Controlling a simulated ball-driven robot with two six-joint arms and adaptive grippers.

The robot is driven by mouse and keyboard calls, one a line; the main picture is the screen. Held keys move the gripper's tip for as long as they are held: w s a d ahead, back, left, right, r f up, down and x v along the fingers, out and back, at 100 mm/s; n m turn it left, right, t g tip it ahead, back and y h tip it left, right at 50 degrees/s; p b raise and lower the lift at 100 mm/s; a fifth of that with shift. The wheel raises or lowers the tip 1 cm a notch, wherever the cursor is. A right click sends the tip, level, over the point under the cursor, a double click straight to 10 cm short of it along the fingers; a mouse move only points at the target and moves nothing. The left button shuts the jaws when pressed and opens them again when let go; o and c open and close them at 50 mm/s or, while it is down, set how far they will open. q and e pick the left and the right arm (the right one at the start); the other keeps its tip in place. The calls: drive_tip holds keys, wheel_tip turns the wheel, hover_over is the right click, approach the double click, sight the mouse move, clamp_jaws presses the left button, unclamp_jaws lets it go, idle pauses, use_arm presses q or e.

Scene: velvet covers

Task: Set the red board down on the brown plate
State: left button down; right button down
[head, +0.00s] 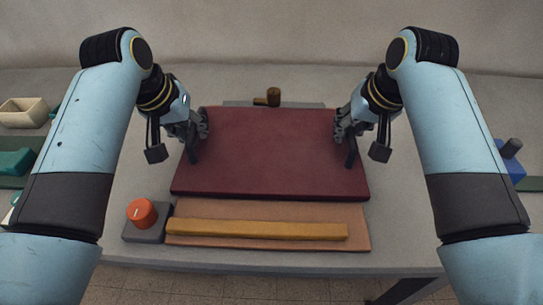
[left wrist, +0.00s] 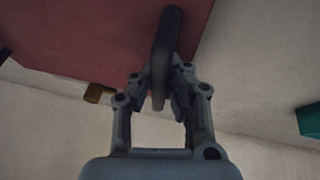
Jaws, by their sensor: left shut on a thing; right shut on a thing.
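The red board (head: 270,150) is a wide, flat, dark red slab in the middle of the head view. My left gripper (head: 197,138) is shut on its left edge and my right gripper (head: 345,140) is shut on its right edge. In the left wrist view the board (left wrist: 90,40) fills the upper left, with the left gripper (left wrist: 168,75) at its edge. A light brown plate (head: 270,245) shows in front of the board, its rear part hidden by the board. I cannot tell how high the board is above it.
A long yellow bar (head: 255,229) lies on the brown plate's front part. A grey box with an orange knob (head: 141,212) stands left of the plate. A brown handle (head: 272,97) shows behind the board. Side items include a cream tray (head: 24,113) and a blue block (head: 511,160).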

use_arm(q)
drive_tip(key=shift+a+f+b, duration=0.15)
drive_tip(key=shift+f+b, duration=0.15)
drive_tip(key=shift+f, duration=0.25)
use_arm(e)
drive_tip(key=shift+d+f, duration=0.2)
drive_tip(key=shift+f, duration=0.3)
use_arm(q)
drive_tip(key=c, duration=1.4)
unclamp_jaws()
drive_tip(key=shift+r, duration=0.15)
drive_tip(key=shift+c, duration=0.2)
use_arm(e)
drive_tip(key=c, duration=1.4)
unclamp_jaws()
drive_tip(key=shift+a+r, duration=0.1)
drive_tip(key=shift+a, duration=0.05)
drive_tip(key=shift+s+r, duration=0.1)
use_arm(q)
drive_tip(key=v, duration=1.2)
use_arm(e)
drive_tip(key=v, duration=1.1)
drive_tip(key=shift+s+r, duration=0.15)
drive_tip(key=shift+r, duration=0.15)
